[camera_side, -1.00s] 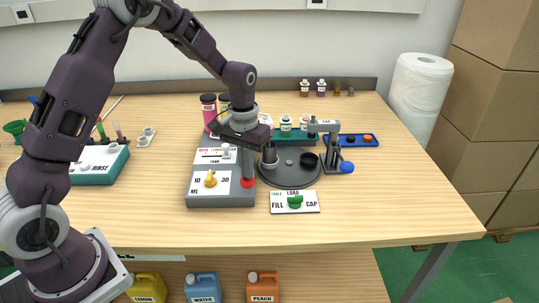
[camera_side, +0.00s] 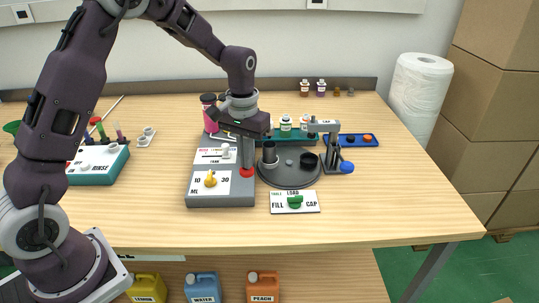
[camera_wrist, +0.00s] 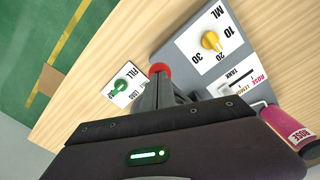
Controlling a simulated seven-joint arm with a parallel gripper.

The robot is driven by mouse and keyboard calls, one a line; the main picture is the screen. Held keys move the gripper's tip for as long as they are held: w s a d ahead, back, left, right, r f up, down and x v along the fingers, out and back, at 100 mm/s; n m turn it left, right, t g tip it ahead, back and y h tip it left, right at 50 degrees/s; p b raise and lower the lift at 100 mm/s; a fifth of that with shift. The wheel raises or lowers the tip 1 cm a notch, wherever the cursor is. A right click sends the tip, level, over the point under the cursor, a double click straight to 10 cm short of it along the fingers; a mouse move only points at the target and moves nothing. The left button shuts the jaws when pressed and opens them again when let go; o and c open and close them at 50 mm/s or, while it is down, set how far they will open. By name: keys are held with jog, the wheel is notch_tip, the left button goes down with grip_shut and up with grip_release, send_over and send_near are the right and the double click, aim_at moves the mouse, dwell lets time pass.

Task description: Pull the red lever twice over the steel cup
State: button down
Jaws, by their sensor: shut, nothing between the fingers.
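The red lever's knob (camera_side: 247,172) is at the front right of the grey dispenser (camera_side: 222,199); in the wrist view the knob (camera_wrist: 160,69) is at the fingertips. My gripper (camera_side: 247,163) is shut and points down, with its tips right at the top of the knob; I cannot tell if they touch. In the wrist view the gripper (camera_wrist: 163,84) hides most of the lever. The steel cup (camera_side: 270,158) appears as a grey cylinder on the dark round turntable (camera_side: 288,182), just right of the dispenser. Its inside cannot be seen.
A black cup (camera_side: 308,160) is on the turntable's right side, with a grey press (camera_side: 333,155) beyond. A FILL/LOAD/CAP dial panel (camera_side: 294,201) lies in front. The front right of the table is clear.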

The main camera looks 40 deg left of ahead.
jog(key=shift+r, duration=2.45)
jog(key=shift+r, duration=0.15)
jog(key=s+d+r+m+t, duration=0.2)
jog(key=s+d+r+t, duration=0.15)
jog(key=s+r, duration=1)
jog(key=s+d+f+m+t, duration=0.1)
jog(key=s+f+t, duration=0.1)
jog(key=s, duration=1.1)
jog(key=shift+s+d+f, duration=0.15)
jog(key=shift+s+d, duration=0.15)
jog(key=shift+s, duration=0.05)
